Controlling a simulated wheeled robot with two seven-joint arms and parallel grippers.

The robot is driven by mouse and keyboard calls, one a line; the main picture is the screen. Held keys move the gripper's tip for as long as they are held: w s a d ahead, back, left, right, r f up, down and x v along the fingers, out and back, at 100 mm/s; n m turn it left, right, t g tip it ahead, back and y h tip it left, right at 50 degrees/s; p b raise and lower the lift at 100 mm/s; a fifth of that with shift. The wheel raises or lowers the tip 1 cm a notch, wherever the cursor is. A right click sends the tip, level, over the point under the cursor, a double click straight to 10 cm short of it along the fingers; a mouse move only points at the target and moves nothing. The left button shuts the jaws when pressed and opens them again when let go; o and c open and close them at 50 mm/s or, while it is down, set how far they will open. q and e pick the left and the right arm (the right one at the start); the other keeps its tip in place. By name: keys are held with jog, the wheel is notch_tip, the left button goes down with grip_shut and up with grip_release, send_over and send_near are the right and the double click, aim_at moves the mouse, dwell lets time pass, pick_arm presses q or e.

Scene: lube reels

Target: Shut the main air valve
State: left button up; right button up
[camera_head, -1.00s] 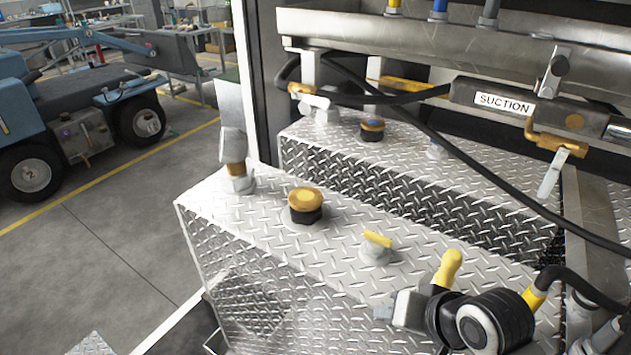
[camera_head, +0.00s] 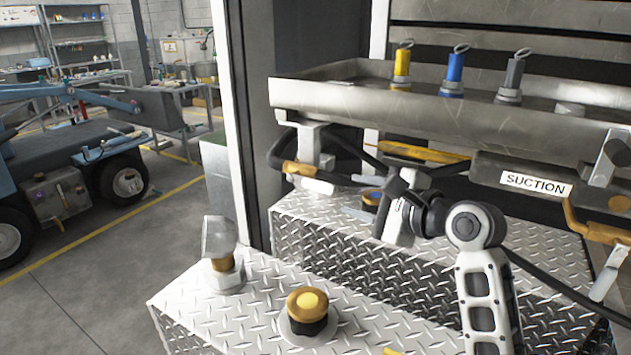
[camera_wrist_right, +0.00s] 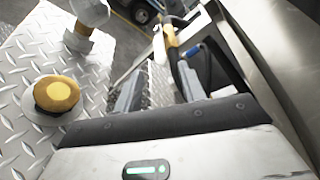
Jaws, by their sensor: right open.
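A valve with a brass-yellow body (camera_head: 299,169) and a pale lever (camera_head: 317,185) sits on the hose line under the left end of the steel tray. It is the likely main air valve, but no label shows on it. It also appears in the right wrist view as a yellow-bodied fitting (camera_wrist_right: 171,38) beyond the fingers. My right gripper (camera_head: 366,199) is to the right of this valve, apart from it, above the rear tank. In the right wrist view its two fingers (camera_wrist_right: 158,88) are spread with nothing between them. My left gripper is not in view.
Another brass valve (camera_head: 592,230) sits beside the SUCTION label (camera_head: 537,184) at right. The steel tray (camera_head: 350,100) overhangs the area. Yellow-capped filler (camera_head: 307,311) and a tall fitting (camera_head: 220,255) stand on the front tank. A black hose (camera_head: 345,143) runs under the tray.

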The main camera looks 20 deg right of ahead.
aim_at(325, 188)
jog(key=x, duration=1)
jog(key=shift+w+f+p, duration=0.1)
jog(key=shift+p, duration=0.3)
jog(key=shift+w+a+f, duration=0.15)
jog(key=shift+w+a, duration=0.2)
jog(key=shift+w, duration=0.25)
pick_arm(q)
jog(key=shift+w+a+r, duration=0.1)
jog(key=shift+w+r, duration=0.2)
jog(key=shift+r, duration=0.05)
